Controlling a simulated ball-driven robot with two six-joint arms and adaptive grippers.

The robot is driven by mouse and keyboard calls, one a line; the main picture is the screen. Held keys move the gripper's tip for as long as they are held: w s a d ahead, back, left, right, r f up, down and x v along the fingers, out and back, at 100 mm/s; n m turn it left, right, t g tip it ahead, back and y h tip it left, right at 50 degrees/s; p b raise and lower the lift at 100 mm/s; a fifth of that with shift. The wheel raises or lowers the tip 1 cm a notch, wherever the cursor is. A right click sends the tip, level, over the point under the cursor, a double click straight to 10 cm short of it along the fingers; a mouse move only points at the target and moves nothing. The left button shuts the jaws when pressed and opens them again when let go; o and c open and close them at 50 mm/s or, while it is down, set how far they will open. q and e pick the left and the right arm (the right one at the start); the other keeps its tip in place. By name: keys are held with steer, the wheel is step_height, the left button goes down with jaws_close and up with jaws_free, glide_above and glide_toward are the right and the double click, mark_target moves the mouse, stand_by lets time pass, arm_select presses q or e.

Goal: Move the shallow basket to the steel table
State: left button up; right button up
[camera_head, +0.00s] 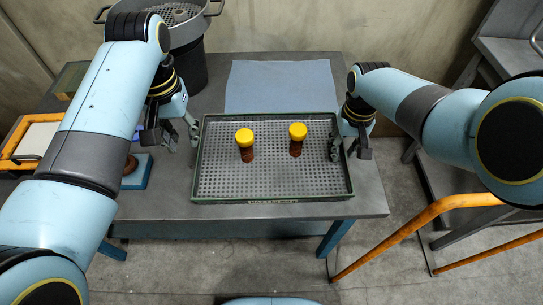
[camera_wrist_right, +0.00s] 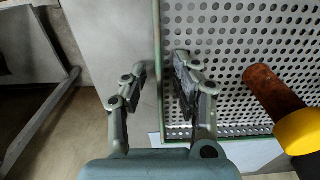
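The shallow basket (camera_head: 225,187) has a perforated grey floor and a dark green rim, and sits on a grey table (camera_head: 370,195). Two brown bottles with yellow caps, a left one (camera_head: 246,147) and a right one (camera_head: 297,140), stand inside it. My right gripper (camera_head: 348,152) is at the basket's right wall. In the right wrist view, its open fingers (camera_wrist_right: 160,75) straddle the wall (camera_wrist_right: 157,60), one inside and one outside, with gaps visible. My left gripper (camera_head: 173,142) is open beside the basket's left wall; its exact contact with the rim is unclear.
A blue-grey mat (camera_head: 280,85) lies behind the basket. A dark bin with a round strainer (camera_head: 175,14) stands at the back left. Another steel table with an orange rail (camera_head: 410,225) is at right.

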step_height(320, 180, up, 12)
stand_by(0.6)
steer(key=shift+f, duration=0.15)
